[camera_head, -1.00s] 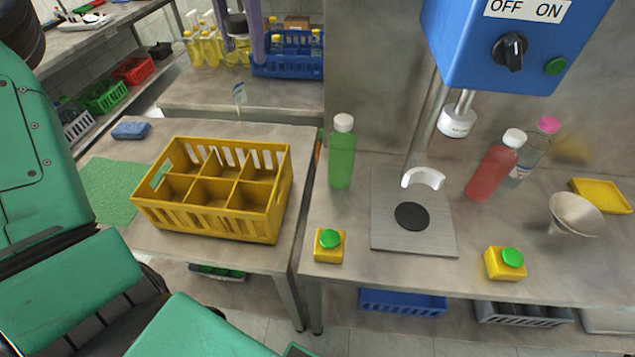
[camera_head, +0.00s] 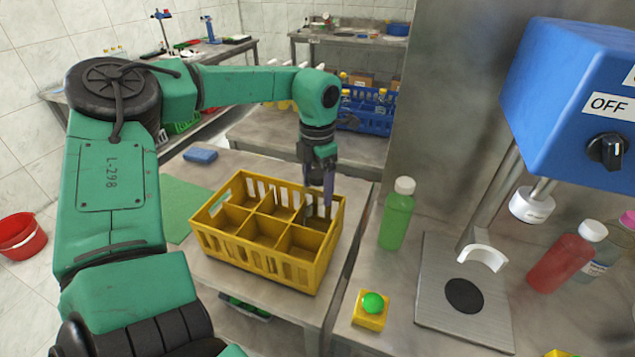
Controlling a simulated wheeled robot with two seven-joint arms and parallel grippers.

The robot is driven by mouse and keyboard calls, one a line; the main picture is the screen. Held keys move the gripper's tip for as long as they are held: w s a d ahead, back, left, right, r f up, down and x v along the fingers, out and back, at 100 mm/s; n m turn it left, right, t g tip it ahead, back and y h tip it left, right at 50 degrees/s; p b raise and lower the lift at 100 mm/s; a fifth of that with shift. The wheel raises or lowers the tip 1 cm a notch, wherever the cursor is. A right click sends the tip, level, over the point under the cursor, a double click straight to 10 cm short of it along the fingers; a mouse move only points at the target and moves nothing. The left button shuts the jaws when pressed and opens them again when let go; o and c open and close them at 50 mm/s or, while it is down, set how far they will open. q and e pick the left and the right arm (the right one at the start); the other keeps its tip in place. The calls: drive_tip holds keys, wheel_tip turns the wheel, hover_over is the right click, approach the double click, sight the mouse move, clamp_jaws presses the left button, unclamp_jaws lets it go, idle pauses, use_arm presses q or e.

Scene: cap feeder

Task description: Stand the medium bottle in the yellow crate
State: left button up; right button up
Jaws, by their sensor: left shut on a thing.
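The yellow crate (camera_head: 262,277) stands on the left table, with open compartments divided by yellow walls. My left gripper (camera_head: 320,200) reaches in from behind and above, pointing down over the crate's far right compartment. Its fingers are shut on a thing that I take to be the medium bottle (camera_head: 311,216). Little of it shows, greyish and see-through, low between the fingers inside that compartment. I cannot tell whether its base touches the crate floor. The other compartments look empty. My right gripper is not in view.
A green bottle (camera_head: 396,217) with a white cap stands right of the crate. A red bottle (camera_head: 566,262) and a pink-capped clear bottle (camera_head: 607,250) stand farther right. A button box (camera_head: 370,310) is near the front edge. A blue sponge (camera_head: 200,155) lies left of the crate.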

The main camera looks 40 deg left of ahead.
use_arm(q)
drive_tip(key=shift+d+f, duration=0.1)
drive_tip(key=o, duration=1.5)
drive_tip(key=shift+o, duration=0.2)
drive_tip(key=shift+r, duration=0.35)
wheel_tip(320, 180, up, 12)
drive_tip(key=shift+f+b, duration=0.1)
drive_tip(key=shift+b, duration=0.35)
